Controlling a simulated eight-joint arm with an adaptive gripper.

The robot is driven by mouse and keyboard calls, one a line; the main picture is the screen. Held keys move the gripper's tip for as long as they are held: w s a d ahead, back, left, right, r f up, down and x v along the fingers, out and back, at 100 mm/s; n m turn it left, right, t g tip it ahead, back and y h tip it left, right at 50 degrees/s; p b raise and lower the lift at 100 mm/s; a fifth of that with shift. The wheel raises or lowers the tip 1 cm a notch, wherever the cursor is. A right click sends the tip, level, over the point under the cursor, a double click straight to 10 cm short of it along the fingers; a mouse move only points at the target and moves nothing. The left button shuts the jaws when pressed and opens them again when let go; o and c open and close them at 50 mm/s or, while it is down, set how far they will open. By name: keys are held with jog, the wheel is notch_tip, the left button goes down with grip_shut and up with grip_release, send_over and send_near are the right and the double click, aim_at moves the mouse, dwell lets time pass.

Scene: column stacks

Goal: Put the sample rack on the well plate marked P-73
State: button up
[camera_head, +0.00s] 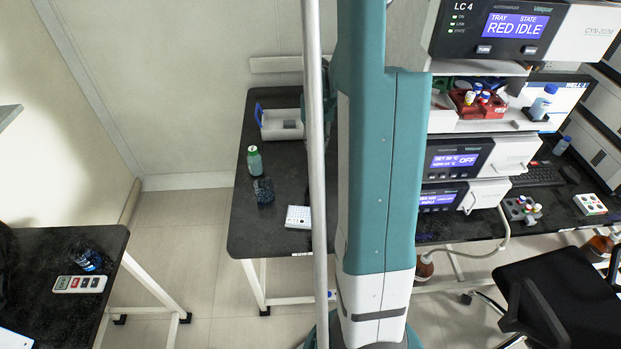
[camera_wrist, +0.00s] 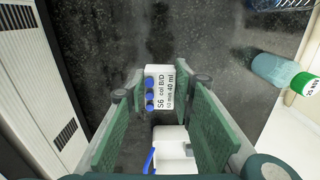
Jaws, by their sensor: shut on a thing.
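My gripper (camera_wrist: 162,90) shows in the wrist view, its green-padded fingers to either side of a small white block with blue round caps (camera_wrist: 160,88). A small white plate with a grid of dots (camera_head: 298,217), like a well plate, lies near the dark bench's front edge. I cannot read a P-73 mark anywhere.
A green-capped bottle (camera_head: 254,160), a dark rack-like block (camera_head: 263,190) and a white tray (camera_head: 282,124) stand on the bench. Instruments (camera_head: 456,160) and a chair (camera_head: 560,290) are at right.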

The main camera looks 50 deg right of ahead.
jog(key=s+a+r, duration=0.2)
jog(key=s+a, duration=0.4)
jog(key=a, duration=0.5)
jog(key=b, duration=0.1)
send_over(305, 217)
jog(key=shift+r+n, duration=0.3)
jog(key=shift+f+b, duration=0.9)
jog(key=shift+f, duration=2.05)
jog(key=shift+f+b, duration=0.65)
jog(key=shift+f, duration=1.45)
jog(key=shift+f, duration=0.15)
